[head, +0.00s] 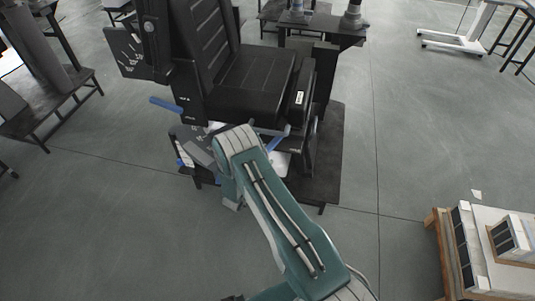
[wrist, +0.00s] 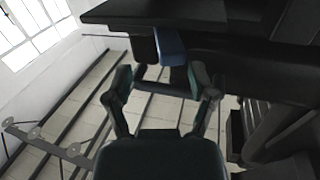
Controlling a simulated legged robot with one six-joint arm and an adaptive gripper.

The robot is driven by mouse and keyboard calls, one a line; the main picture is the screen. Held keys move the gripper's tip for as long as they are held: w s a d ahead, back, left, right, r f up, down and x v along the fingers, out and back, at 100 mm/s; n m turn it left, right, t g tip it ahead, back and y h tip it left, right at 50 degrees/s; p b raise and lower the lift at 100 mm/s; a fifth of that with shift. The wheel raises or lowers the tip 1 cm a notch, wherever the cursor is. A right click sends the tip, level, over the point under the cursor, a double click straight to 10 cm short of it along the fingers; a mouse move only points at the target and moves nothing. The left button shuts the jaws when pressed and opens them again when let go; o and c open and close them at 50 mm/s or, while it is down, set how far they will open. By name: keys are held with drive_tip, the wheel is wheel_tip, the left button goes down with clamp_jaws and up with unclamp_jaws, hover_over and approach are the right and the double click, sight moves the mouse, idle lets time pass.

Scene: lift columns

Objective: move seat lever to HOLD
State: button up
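The black seat (head: 250,85) stands in the upper middle of the head view. A blue lever (head: 166,104) sticks out from its left side, and another blue bar (head: 272,131) shows under its front edge beside my arm. In the wrist view a blue lever (wrist: 171,47) hangs below a dark edge, just beyond and between my fingertips. My gripper (wrist: 162,82) is open, with one finger on each side and a clear gap between. No contact with the lever shows. My arm hides the gripper in the head view. I cannot read a HOLD mark.
A dark base plate (head: 322,165) lies under the seat. A dark bench (head: 55,100) stands at the left, and a wooden pallet with boxes (head: 440,240) at the lower right. The grey floor between is clear. In the wrist view dark structure fills the upper right.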

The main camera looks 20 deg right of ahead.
drive_tip(key=v, duration=0.7)
drive_tip(key=shift+s+a, duration=0.25)
drive_tip(key=shift+w, duration=0.1)
